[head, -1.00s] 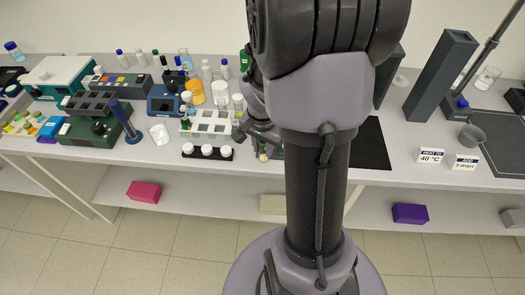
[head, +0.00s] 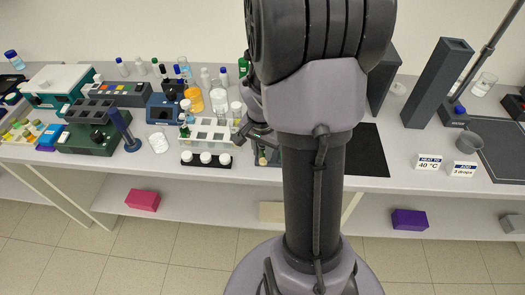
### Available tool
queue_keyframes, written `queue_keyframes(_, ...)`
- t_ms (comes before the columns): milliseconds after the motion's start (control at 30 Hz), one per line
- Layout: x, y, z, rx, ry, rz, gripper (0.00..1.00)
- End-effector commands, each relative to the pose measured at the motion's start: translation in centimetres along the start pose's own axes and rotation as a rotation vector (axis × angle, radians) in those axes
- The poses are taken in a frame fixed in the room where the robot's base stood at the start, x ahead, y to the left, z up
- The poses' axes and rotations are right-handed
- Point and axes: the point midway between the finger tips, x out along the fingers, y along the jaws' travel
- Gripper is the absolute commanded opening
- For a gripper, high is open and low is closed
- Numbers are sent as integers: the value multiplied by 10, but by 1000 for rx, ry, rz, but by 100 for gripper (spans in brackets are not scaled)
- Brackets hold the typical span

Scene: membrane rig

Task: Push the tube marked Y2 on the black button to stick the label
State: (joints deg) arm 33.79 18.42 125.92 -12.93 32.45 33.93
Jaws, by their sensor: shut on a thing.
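My gripper (head: 258,140) is at the bench's front part, just right of the white rack, and partly hidden by my own arm. It is shut on a small tube (head: 262,159) with a pale lower end, which points down. No Y2 mark can be read at this size. A dark green device (head: 268,157) shows in part below and behind the tube, mostly hidden by my arm. I cannot tell whether the tube touches it. No black button can be made out on it.
A white rack (head: 210,141) and a black strip with white caps (head: 207,160) stand just left of my gripper. A blue device (head: 163,108) and a green device (head: 88,138) stand farther left. A black mat (head: 368,150) lies clear to the right.

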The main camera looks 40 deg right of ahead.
Motion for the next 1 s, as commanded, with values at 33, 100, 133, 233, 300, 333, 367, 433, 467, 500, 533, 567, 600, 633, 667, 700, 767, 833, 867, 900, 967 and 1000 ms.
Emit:
queue_keyframes(33, 0, 0, -1, 0, 0, 0, 0)
queue_keyframes(100, 0, -1, -2, 0, 0, 0, 0)
queue_keyframes(133, 0, -1, -2, 0, 0, 0, 0)
queue_keyframes(233, 1, -2, -4, 0, 0, 0, 0)
queue_keyframes(300, 1, -2, -4, 0, 0, 0, 0)
queue_keyframes(333, 1, -2, -4, 0, 0, 0, 0)
queue_keyframes(367, 1, -2, -4, 0, 0, 0, 0)
queue_keyframes(433, 0, -2, -4, 0, 0, 0, 0)
queue_keyframes(467, 0, -2, -4, 0, 0, 0, 0)
queue_keyframes(500, -3, -1, -3, 0, 1, 0, 0)
queue_keyframes(533, -6, -1, -2, 0, 1, -1, 0)
queue_keyframes(567, -9, 0, 0, 0, 1, -1, 0)
queue_keyframes(600, -13, 0, 2, 0, 1, -1, 0)
queue_keyframes(633, -17, 1, 3, 0, 2, -1, 0)
queue_keyframes(667, -19, 2, 5, 0, 1, -1, 0)
queue_keyframes(700, -23, 3, 7, 0, 1, -1, 0)
queue_keyframes(767, -30, 4, 10, 0, 2, -2, 0)
queue_keyframes(833, -36, 6, 14, 1, 1, -1, 0)
queue_keyframes(867, -39, 6, 16, 1, 1, -1, 0)
queue_keyframes(900, -43, 7, 17, 1, 2, -1, 0)
queue_keyframes(967, -48, 8, 21, 0, 1, -1, 0)
queue_keyframes(1000, -51, 9, 23, 0, 0, 0, 0)
